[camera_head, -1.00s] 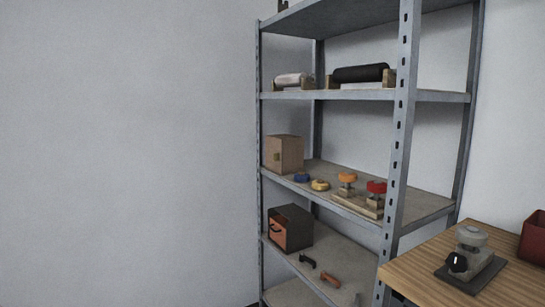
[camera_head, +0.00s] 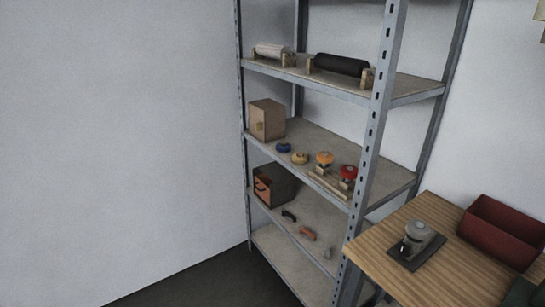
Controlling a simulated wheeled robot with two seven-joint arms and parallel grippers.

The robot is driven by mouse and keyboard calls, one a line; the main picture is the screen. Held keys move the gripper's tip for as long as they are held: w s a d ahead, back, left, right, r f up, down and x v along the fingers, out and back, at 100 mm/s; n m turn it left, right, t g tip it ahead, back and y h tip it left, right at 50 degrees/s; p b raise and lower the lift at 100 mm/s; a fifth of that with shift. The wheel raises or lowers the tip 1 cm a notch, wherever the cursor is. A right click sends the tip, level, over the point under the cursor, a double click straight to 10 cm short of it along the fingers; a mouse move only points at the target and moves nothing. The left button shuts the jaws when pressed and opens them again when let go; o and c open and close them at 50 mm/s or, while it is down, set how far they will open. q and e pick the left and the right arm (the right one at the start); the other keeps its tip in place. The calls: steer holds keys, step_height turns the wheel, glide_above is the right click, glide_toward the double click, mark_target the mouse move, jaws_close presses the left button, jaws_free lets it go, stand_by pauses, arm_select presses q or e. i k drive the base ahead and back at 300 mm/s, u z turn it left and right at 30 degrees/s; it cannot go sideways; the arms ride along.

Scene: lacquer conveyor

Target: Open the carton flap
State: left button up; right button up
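No carton with a visible flap can be made out for certain. A small tan box (camera_head: 267,119) with a knob-like piece on its front stands on the shelf's middle level, at its left end. A dark box with an orange front and a black handle (camera_head: 272,186) stands on the level below. Neither of my grippers is in the head view.
A grey metal shelf unit (camera_head: 376,119) stands against the wall, with rolls, round knobs and loose handles on its levels. A wooden table (camera_head: 379,255) at the right holds a grey device (camera_head: 418,238) and a red bin (camera_head: 503,229). Dark floor (camera_head: 205,283) at lower left is clear.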

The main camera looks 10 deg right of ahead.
mark_target(257, 115)
steer(key=u, duration=0.75)
steer(key=i, duration=2.95)
steer(key=z, duration=1.2)
